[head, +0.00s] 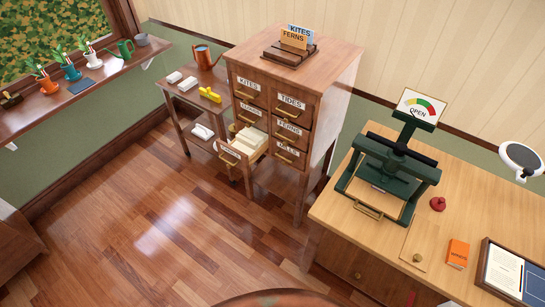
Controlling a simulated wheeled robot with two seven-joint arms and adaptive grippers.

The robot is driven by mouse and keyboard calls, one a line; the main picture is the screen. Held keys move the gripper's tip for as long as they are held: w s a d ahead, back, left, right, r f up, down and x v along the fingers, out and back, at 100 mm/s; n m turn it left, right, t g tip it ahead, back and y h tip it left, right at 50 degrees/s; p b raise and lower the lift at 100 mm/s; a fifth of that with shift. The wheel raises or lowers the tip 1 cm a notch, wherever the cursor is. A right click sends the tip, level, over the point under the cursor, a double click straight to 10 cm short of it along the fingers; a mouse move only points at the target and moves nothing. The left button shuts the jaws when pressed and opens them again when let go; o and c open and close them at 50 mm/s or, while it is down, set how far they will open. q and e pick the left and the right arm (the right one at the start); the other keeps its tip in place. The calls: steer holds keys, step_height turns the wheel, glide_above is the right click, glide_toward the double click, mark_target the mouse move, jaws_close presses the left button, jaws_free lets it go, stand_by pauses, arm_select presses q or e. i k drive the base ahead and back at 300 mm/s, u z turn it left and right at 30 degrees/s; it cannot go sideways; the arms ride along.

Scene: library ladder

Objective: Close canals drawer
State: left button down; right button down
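A tall wooden card cabinet (337,85) stands at the back centre in the head view. Its lower left drawer (233,157) is pulled out towards the lower left, with pale cards (250,142) inside. The label on that drawer's front is too small to read surely. The other drawers look shut, with labels reading KITES (248,84), TIDES (291,102), FERNS (289,127) and MILLS (288,147); one middle left label is unclear. Neither of my grippers is in view.
A wooden cart (186,98) stands close left of the cabinet, near the open drawer. A desk (470,215) with a green press (395,165) stands at right. A plant shelf (40,110) runs along the left wall. The wooden floor (165,225) in front is clear.

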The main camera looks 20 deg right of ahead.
mark_target(249, 145)
steer(key=z, duration=0.1)
steer(key=k, duration=0.5)
steer(key=u, duration=0.95)
steer(key=i, duration=0.95)
steer(key=z, duration=2.4)
